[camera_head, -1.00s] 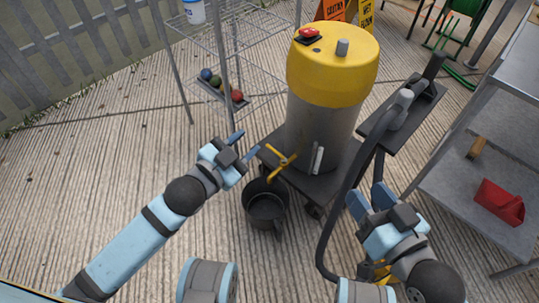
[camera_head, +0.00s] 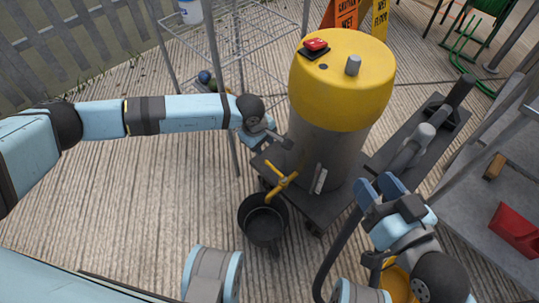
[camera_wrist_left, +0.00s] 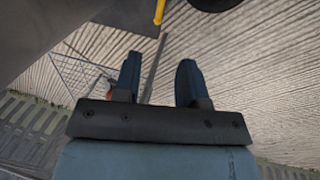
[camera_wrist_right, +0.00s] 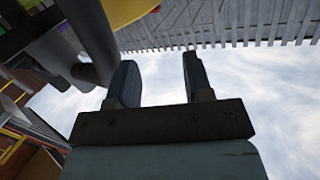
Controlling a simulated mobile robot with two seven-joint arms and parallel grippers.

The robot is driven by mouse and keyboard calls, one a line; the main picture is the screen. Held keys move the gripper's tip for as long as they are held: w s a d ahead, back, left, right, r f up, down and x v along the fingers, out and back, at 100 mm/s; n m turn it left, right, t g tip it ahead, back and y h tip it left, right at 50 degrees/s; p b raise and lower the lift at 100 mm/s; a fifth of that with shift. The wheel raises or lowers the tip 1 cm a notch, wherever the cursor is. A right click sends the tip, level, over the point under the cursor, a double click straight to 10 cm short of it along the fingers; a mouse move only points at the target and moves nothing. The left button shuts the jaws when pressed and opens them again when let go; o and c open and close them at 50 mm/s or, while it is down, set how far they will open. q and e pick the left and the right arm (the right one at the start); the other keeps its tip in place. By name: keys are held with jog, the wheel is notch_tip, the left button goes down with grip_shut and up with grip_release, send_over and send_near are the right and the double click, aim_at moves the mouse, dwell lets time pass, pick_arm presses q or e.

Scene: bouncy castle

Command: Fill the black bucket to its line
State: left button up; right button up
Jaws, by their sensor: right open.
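The black bucket (camera_head: 264,224) stands on the floor below the yellow tap handle (camera_head: 282,181). The tap is low on the front of a grey tank with a yellow top (camera_head: 340,90). I cannot tell the bucket's level or see its line. My left gripper (camera_head: 262,148) is beside the tank's left side, above and left of the tap; its fingers are hard to make out there. In the left wrist view its fingers (camera_wrist_left: 159,72) are apart and empty. My right gripper (camera_head: 380,190) is open and empty, right of the tank, near the black hose.
The tank stands on a dark wheeled cart (camera_head: 420,130). A red button (camera_head: 315,45) is on its top. A wire rack (camera_head: 240,50) stands behind left and a grey shelf with a red scoop (camera_head: 515,230) at the right. Wet-floor signs (camera_head: 355,15) stand behind.

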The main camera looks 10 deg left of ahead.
aim_at(269, 163)
pick_arm(q)
jog(key=b+x, duration=0.2)
jog(key=x, duration=0.2)
jog(key=b+x, duration=0.2)
jog(key=x, duration=0.2)
jog(key=a+b+x, duration=0.1)
jog(key=x, duration=0.3)
jog(key=shift+w+d+f+b, duration=0.1)
jog(key=shift+w+f+b, duration=0.1)
jog(key=shift+f+b, duration=0.2)
jog(key=shift+w+f, duration=0.1)
jog(key=shift+f, duration=0.4)
pick_arm(e)
jog(key=w+n, duration=0.1)
jog(key=w+d+n+t, duration=0.1)
jog(key=n+t+y, duration=0.1)
jog(key=n, duration=0.1)
jog(key=shift+w+d+r, duration=0.35)
jog(key=shift+w+d, duration=0.05)
pick_arm(q)
grip_shut()
pick_arm(e)
jog(key=shift+r, duration=0.1)
